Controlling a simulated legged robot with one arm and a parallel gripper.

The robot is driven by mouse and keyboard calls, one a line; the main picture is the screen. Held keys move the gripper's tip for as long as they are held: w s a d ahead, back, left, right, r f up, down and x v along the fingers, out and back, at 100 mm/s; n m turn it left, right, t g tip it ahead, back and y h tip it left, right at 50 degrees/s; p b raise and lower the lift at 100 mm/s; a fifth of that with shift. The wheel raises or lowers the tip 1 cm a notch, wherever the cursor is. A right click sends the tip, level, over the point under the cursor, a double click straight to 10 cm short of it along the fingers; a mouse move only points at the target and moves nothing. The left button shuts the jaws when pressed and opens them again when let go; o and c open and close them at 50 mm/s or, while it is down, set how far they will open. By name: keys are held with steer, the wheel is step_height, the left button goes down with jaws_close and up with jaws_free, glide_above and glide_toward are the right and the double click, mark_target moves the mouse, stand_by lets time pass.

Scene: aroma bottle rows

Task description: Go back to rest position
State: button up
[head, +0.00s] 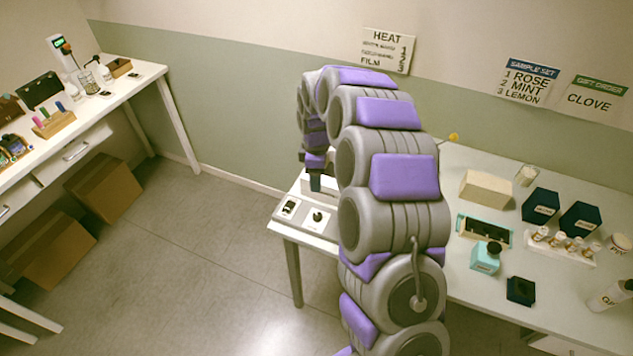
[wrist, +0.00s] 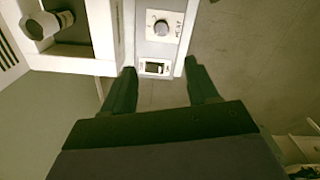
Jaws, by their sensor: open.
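My gripper (wrist: 160,69) is open and empty in the wrist view, its two dark fingers pointing at the switch end of a white control panel (wrist: 140,12). Between the fingertips shows a dark switch (wrist: 154,68), and beyond it a round dial (wrist: 161,27) on a plate marked heat. I cannot tell whether the fingers touch the panel. In the head view the arm arches over the right table, and the dark gripper (head: 315,183) hangs near the table's left end. The switch (head: 289,207) and dial (head: 317,215) show there too; the arm hides part of the device.
A left bench (head: 105,105) has cardboard boxes (head: 104,188) beneath. The floor (head: 215,260) between is clear.

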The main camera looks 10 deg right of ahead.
stand_by(0.5)
steer(key=s+a+r+m+b, duration=0.1)
steer(key=s+r+m, duration=0.3)
steer(key=s, duration=0.6)
steer(key=s+a+r+m+b, duration=0.1)
steer(key=s+r+m, duration=0.1)
steer(key=s+r, duration=0.55)
steer(key=s+d+f+m+g+b, duration=0.1)
steer(key=s+m, duration=0.3)
steer(key=s, duration=0.8)
steer(key=s+f+m+b, duration=0.1)
steer(key=s+m, duration=0.3)
steer(key=s, duration=0.9)
steer(key=shift+s+d+f+g, duration=0.15)
steer(key=shift+d+f+g, duration=0.2)
steer(key=shift+d+g, duration=0.05)
